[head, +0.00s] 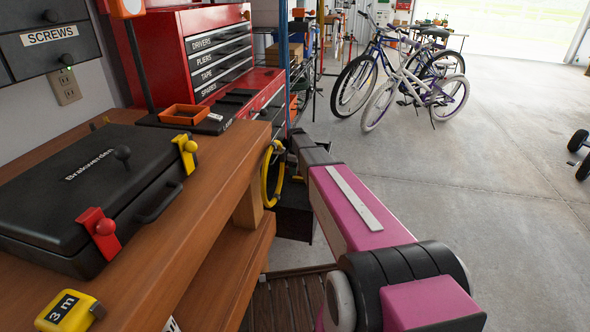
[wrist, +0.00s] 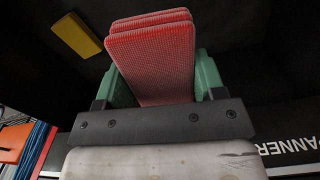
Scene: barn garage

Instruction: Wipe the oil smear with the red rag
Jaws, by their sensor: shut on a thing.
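The red rag (wrist: 150,60) shows in the wrist view as a folded, ribbed red bundle. My gripper (wrist: 158,75) is shut on it, with a green finger on each side. The rag sticks out past the fingers, and dark space lies around it. In the head view my pink arm reaches forward past the right side of the wooden bench, and neither the gripper nor the rag can be made out there. I see no oil smear in either view.
The wooden bench (head: 192,182) holds a black case (head: 75,190), a yellow tape measure (head: 68,312) and an orange tray (head: 184,114). A red tool chest (head: 182,48) stands behind. A yellow block (wrist: 77,35) shows in the wrist view. Bicycles (head: 405,85) stand on open floor at right.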

